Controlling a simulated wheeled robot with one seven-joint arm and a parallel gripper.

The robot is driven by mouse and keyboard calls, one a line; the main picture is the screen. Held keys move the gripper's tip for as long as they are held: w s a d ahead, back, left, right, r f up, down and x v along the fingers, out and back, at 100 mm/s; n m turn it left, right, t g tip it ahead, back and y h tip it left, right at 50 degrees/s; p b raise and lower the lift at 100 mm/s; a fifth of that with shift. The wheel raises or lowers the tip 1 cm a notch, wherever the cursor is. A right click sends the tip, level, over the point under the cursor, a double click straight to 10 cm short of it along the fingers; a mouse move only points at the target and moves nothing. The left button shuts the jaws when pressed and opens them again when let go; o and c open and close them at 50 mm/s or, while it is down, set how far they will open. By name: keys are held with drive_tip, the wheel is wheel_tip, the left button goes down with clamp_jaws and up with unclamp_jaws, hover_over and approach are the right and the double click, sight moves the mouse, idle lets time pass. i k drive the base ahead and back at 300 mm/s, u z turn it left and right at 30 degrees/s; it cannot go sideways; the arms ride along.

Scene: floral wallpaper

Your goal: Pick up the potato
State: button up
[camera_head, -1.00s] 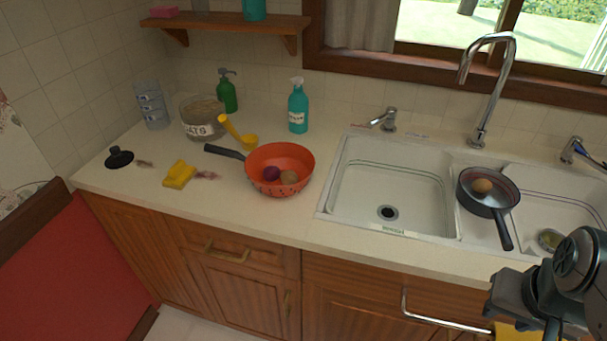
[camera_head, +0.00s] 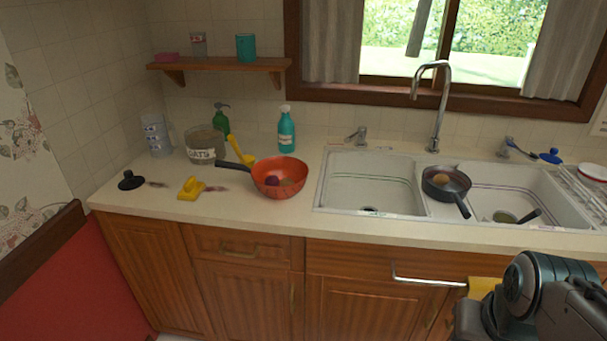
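My gripper (camera_head: 475,322) is at the bottom right, in front of the cabinets and apart from these things. Its fingers are cut off or hidden.
The white double sink (camera_head: 365,180) has a tall tap (camera_head: 438,110). A yellow ladle (camera_head: 240,152), glass jar (camera_head: 204,146), green bottle (camera_head: 221,120) and teal bottle (camera_head: 286,133) stand near the colander. A metal rail (camera_head: 430,281) juts from the cabinet front.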

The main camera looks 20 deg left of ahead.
sight(285, 182)
drive_tip(key=u, duration=0.6)
drive_tip(key=i, duration=0.95)
drive_tip(key=u, duration=0.75)
drive_tip(key=k, duration=1.3)
drive_tip(key=u, duration=0.65)
drive_tip(key=i, duration=1.1)
drive_tip(key=z, duration=0.6)
drive_tip(key=i, duration=0.5)
drive_tip(key=z, duration=0.45)
